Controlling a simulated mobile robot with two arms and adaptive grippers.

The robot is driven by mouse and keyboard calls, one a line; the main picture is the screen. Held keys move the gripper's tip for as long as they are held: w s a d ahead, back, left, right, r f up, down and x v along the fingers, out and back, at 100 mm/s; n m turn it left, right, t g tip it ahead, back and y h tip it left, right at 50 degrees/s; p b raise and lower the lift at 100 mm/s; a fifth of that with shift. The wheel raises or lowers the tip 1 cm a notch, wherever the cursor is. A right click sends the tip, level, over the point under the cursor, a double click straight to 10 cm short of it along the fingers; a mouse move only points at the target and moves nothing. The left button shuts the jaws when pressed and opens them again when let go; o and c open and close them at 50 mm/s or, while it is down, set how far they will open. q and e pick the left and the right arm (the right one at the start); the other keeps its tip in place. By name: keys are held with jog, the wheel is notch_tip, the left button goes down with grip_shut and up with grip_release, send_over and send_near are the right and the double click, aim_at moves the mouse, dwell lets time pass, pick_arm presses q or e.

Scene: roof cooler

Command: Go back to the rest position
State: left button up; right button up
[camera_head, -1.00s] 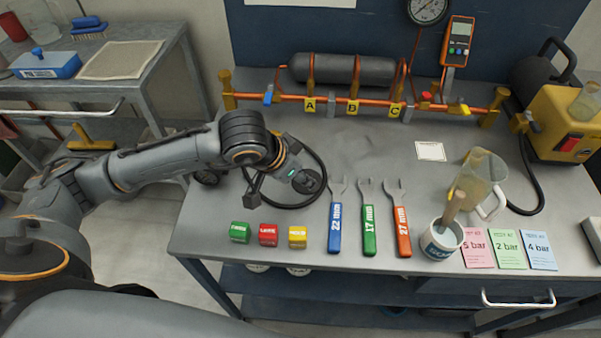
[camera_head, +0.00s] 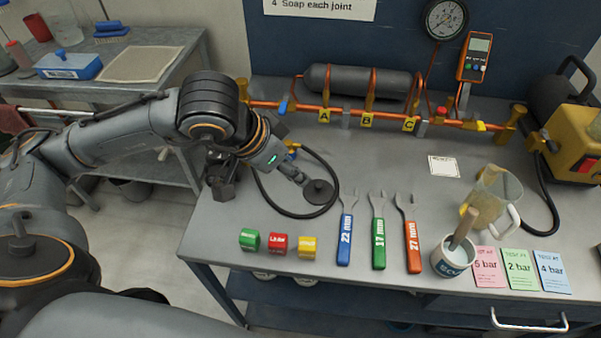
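My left arm comes in from the left and bends over the left part of the steel workbench (camera_head: 350,150). Its wrist, with a green light, hangs over the bench's left side. My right gripper is not in view.
Green (camera_head: 249,239), red (camera_head: 281,244) and yellow (camera_head: 308,247) blocks sit near the front edge. Right of them lie three wrenches (camera_head: 379,240), a cup (camera_head: 452,263) with a stick, a clear jug (camera_head: 490,200) and cards (camera_head: 518,268). An orange pipe manifold (camera_head: 395,118) runs behind.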

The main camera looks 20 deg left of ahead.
pick_arm(q)
jog(key=shift+s+a+r, duration=0.15)
jog(key=shift+s+r, duration=0.1)
jog(key=shift+r, duration=0.2)
